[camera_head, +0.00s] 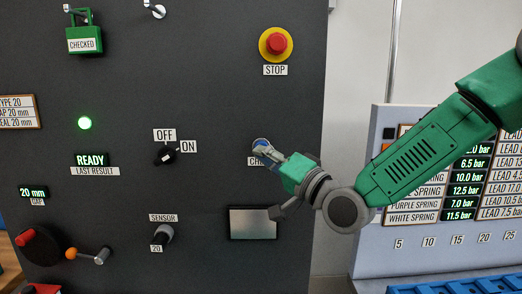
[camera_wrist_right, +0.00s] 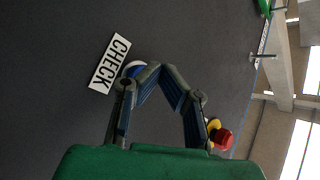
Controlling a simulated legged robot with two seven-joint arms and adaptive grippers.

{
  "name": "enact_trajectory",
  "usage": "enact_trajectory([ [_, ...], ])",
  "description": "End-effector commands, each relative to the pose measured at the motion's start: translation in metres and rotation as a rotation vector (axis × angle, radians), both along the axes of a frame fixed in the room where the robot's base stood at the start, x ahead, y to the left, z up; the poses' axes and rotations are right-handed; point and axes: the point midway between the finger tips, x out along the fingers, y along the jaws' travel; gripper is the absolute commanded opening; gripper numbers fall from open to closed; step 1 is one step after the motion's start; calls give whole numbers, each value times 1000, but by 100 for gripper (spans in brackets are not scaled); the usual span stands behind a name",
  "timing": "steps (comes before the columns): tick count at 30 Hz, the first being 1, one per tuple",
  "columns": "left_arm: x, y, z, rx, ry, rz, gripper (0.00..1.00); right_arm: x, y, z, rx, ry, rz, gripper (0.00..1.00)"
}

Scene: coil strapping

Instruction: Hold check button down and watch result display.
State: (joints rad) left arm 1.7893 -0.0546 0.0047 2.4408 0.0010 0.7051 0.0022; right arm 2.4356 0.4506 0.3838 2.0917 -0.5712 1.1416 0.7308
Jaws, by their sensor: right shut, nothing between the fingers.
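The check button (camera_wrist_right: 131,70) is blue with a pale rim, beside the CHECK label (camera_wrist_right: 110,62) in the right wrist view; a finger covers part of it. My right gripper (camera_head: 262,148) is at the button on the dark panel in the head view and hides most of the label. Its fingertips (camera_wrist_right: 160,72) are together with nothing between them. I cannot tell whether they touch or press the button. The result display (camera_head: 91,160) reads READY, above the LAST RESULT label. My left gripper is not in view.
A green lamp (camera_head: 85,123) is lit. The red STOP button (camera_head: 277,44) sits above my right gripper. An OFF/ON switch (camera_head: 165,155), a SENSOR knob (camera_head: 163,235) and a blank grey screen (camera_head: 253,224) are nearby. A pressure chart board (camera_head: 425,245) stands right.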

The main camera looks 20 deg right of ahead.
Motion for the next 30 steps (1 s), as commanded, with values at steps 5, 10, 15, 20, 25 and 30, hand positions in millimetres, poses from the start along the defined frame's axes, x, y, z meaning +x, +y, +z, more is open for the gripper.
enact_trajectory([
  [5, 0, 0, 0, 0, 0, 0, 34, 3, -1, 1, 0, 0, -1, 0],
  [10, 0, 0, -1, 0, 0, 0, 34, 7, -2, 2, 0, 0, 0, 0],
  [15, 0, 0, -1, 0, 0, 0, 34, 7, -2, 2, 0, 0, 0, 0],
  [20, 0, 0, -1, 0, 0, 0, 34, 7, -2, 2, 0, 0, 0, 0],
  [25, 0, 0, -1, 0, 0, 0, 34, 9, -2, 2, 0, 0, 0, 0],
  [30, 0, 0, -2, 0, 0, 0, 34, 11, -3, 2, 1, -1, 0, 0],
])
